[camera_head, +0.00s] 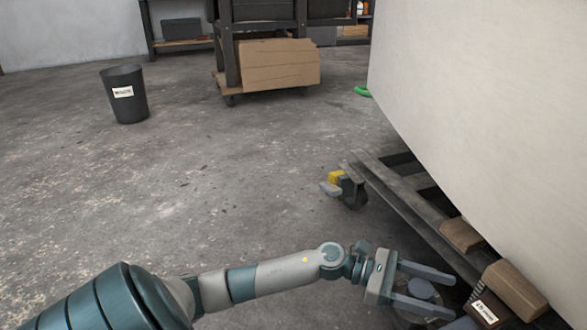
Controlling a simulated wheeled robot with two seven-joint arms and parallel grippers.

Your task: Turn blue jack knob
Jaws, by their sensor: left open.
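My left gripper (453,298) is in the lower right of the head view, its two fingers spread and pointing right, toward the underside of the pale hull (490,110). A round, dull blue-grey disc (422,289) shows between and below the fingers. It may be the jack knob, but its colour is muted and the fingers partly cover it. I cannot tell whether the fingers touch it. My right gripper is not in view.
The hull rests above a dark frame (408,195) with brown blocks (515,288) and a caster with a yellow part (348,187). A labelled dark bin (125,100) and a wheeled cart with a cardboard box (280,66) stand farther back.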

